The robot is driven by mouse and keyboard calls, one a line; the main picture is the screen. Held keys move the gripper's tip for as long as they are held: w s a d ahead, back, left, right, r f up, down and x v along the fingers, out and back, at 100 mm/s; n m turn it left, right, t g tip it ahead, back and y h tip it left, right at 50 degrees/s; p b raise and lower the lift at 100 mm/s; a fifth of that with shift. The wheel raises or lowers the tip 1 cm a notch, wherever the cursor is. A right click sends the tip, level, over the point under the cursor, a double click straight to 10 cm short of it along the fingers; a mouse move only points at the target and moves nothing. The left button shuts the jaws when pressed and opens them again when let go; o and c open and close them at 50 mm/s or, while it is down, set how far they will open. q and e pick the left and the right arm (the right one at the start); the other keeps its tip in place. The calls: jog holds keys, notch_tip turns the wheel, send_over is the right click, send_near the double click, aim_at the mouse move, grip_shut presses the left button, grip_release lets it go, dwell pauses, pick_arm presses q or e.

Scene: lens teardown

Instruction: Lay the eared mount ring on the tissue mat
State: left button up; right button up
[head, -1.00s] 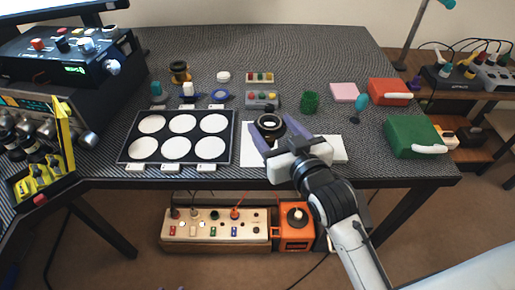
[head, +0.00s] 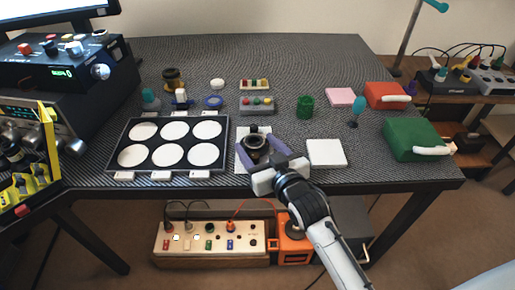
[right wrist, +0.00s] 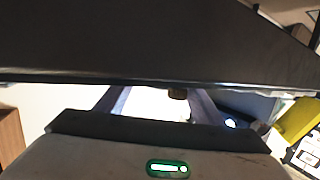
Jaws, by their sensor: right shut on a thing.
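My right gripper (head: 258,150) is shut around a dark, round, ring-like piece (head: 257,156) near the front edge of the table, in the head view. I take it for the eared mount ring; its ears are too small to make out. A white sheet (head: 242,162) lies under the gripper and is partly hidden by it. A separate white square (head: 326,153) lies just to the right; I cannot tell which of the two is the tissue mat. The right wrist view shows my fingers (right wrist: 155,103) with white between them; a dark surface fills its upper part. My left gripper is out of view.
A black tray with six white discs (head: 114,150) lies left of the gripper. Behind are a grey box with coloured buttons (head: 257,109), a blue ring (head: 213,101) and a green cup (head: 305,106). A green case (head: 412,139) stands at the right.

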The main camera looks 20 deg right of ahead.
jog(key=shift+f, duration=0.2)
jog(key=o, duration=1.1)
jog(key=shift+c, duration=0.2)
jog(key=shift+r, duration=0.15)
jog(key=p+v, duration=0.1)
jog(key=v, duration=1)
jog(key=shift+s, duration=0.2)
jog(key=shift+s+d+r, duration=0.1)
jog(key=shift+s+r, duration=0.05)
jog(key=shift+s, duration=0.1)
